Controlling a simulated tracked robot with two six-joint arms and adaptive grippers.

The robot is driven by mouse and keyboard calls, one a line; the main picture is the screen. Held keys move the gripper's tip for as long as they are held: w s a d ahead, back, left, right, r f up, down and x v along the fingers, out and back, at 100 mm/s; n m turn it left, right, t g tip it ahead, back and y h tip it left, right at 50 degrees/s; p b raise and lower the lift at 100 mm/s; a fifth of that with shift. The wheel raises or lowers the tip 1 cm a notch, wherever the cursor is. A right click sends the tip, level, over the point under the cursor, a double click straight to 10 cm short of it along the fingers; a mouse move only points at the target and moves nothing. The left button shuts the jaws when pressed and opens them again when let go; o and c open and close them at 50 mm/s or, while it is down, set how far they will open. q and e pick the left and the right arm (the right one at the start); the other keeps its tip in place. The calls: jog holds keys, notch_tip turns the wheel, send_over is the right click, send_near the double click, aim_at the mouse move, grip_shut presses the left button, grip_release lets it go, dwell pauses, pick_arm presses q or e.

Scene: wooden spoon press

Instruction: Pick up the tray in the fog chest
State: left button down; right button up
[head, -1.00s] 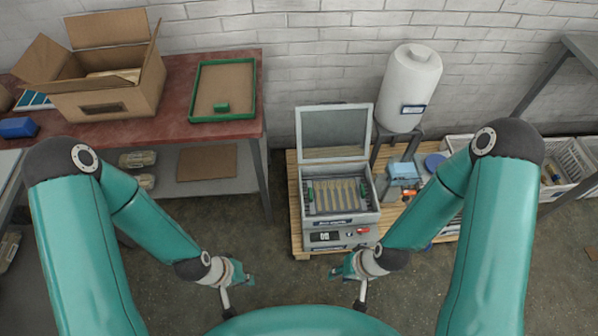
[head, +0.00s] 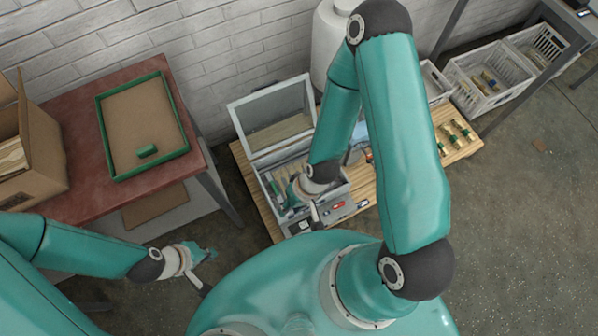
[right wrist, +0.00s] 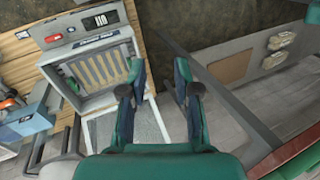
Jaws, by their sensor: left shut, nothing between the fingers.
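The fog chest (head: 330,213) stands on a wooden pallet with its glazed lid (head: 270,115) raised. In the right wrist view the tray (right wrist: 98,70) lies inside the chest (right wrist: 85,42), with several pale wooden strips in a row. My right gripper (head: 292,192) is over the chest in the head view and hides part of the tray. In the right wrist view its fingers (right wrist: 160,75) are apart with nothing between them, and the tray lies to their left. My left gripper (head: 207,252) is shut and empty, left of the pallet.
A red-topped table (head: 84,134) at left holds a green-rimmed tray (head: 140,120) and an open cardboard box (head: 45,165). A white drum (head: 328,45) stands behind the chest. White crates (head: 478,82) stand at right. Floor between table and pallet is clear.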

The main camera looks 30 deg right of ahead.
jog(key=n+h+b, duration=0.1)
jog(key=h+b, duration=0.3)
jog(key=b, duration=2.3)
send_over(274, 187)
notch_tip(274, 187, down, 24)
jog(key=shift+g, duration=0.3)
notch_tip(274, 187, down, 11)
jog(key=shift+w+a+r+b, duration=0.15)
jog(key=shift+b, duration=1.05)
jog(key=f+b, duration=0.1)
jog(key=f, duration=0.4)
jog(key=shift+s+b, duration=0.2)
jog(key=shift+b, duration=0.2)
grip_shut()
